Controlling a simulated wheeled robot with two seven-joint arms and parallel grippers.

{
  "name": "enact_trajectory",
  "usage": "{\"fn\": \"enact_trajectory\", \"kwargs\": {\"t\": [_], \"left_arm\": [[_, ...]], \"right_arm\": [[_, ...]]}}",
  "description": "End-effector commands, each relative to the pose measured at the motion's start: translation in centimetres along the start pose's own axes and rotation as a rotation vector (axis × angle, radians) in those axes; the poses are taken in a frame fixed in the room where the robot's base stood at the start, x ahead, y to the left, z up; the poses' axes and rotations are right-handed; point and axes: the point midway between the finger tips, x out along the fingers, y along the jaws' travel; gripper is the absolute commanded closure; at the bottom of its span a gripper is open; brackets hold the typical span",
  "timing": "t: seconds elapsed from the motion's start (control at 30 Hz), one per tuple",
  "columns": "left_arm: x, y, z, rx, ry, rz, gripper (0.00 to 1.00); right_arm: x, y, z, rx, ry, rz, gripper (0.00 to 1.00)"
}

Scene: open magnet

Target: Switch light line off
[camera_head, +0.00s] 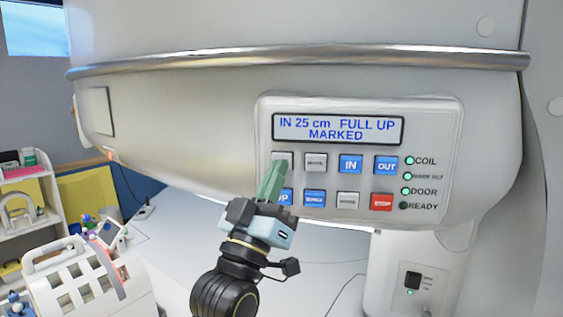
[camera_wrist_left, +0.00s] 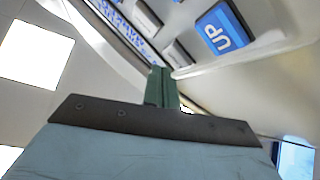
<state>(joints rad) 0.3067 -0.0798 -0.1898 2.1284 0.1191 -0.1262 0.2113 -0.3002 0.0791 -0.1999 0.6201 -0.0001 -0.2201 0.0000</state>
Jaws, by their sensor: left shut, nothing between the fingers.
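The control panel (camera_head: 440,115) is on the curved front of the white machine. Its display (camera_head: 338,129) reads "IN 25 cm FULL UP MARKED". The upper row has a grey button (camera_head: 283,158) at far left, another grey button (camera_head: 316,162), then blue IN and OUT buttons. The small grey labels are not legible. My left gripper (camera_head: 272,180) is shut and empty, its green fingertips overlapping the far-left grey button and partly hiding the UP button. I cannot tell whether they touch. In the wrist view the shut fingers (camera_wrist_left: 160,85) point toward the panel's edge, beside the UP button (camera_wrist_left: 224,28).
The lower row has another blue button (camera_head: 314,197), a grey button (camera_head: 347,199) and a red one (camera_head: 382,201). COIL, a second lamp and DOOR glow green; READY is dark. A metal rail (camera_head: 300,57) runs above. A white slotted rack (camera_head: 85,275) stands lower left.

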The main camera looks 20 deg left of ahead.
Motion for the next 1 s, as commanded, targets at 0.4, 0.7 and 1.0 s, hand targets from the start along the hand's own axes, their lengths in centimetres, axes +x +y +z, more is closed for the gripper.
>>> {"fn": "enact_trajectory", "kwargs": {"t": [0.4,0.7,1.0], "left_arm": [[0.62,-0.43,0.41,0.0,0.001,0.0,1.0],[0.63,-0.46,0.45,0.0,0.0,0.0,1.0],[0.86,-0.64,0.66,0.0,-0.001,0.0,1.0]], "right_arm": [[-0.17,0.02,0.0,0.0,0.0,0.0,1.0],[-0.17,0.03,0.0,0.0,0.0,0.0,1.0],[-0.19,0.04,0.0,0.0,0.0,0.0,1.0]]}}
